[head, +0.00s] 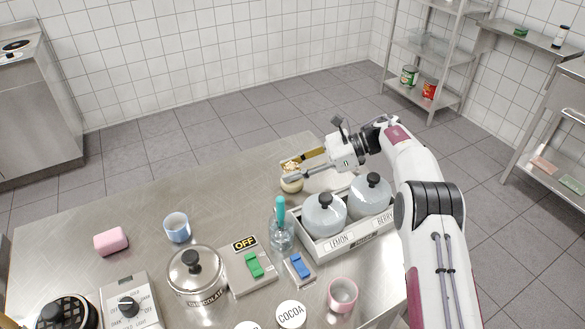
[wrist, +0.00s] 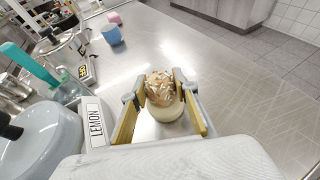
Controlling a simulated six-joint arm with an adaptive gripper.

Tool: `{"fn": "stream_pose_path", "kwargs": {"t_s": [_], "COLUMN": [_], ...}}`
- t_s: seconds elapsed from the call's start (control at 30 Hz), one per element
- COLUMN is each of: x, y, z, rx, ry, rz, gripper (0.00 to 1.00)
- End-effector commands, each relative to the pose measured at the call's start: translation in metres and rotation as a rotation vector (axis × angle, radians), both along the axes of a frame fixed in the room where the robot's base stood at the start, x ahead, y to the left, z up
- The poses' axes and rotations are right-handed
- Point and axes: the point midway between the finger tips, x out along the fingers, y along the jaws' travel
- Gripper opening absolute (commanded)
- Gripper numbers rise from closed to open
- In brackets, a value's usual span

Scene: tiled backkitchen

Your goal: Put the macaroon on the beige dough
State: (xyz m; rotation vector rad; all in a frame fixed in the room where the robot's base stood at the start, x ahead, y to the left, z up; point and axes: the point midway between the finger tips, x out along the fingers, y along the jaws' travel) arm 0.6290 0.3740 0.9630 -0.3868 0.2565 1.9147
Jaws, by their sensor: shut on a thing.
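The macaroon (head: 291,166) is a brown ball with pale flakes near the table's far edge. It also shows in the wrist view (wrist: 159,80). My gripper (wrist: 157,87) is shut on it, one finger at each side; in the head view my gripper (head: 297,168) reaches it from the right. The beige dough (head: 291,184) is a smooth pale round lump directly under the macaroon, and it shows in the wrist view (wrist: 165,110) too. The two look touching or nearly so; I cannot tell whether there is a gap. The dough's underside is hidden.
A white crate (head: 352,239) with two grey lidded pots stands close by. A glass jar (head: 281,237) with a teal-handled tool is left of it. The tabletop left of the dough is clear.

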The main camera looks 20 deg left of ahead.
Motion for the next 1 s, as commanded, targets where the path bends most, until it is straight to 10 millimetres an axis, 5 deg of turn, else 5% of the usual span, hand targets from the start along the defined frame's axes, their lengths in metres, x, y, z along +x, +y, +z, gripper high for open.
{"fn": "stream_pose_path", "kwargs": {"t_s": [0.03,0.07,0.13,0.6,1.0], "x": [0.0,0.0,0.0,0.0,0.013], "y": [0.0,0.0,0.0,0.0,-0.032], "z": [-0.001,-0.001,-0.001,0.003,0.016], "rx": [0.0,0.0,0.0,0.0,0.001], "ry": [0.0,0.0,0.0,-0.001,-0.002], "rz": [0.0,0.0,0.0,0.0,-0.001], "gripper": [0.14,0.34,0.46,0.46,0.46]}}
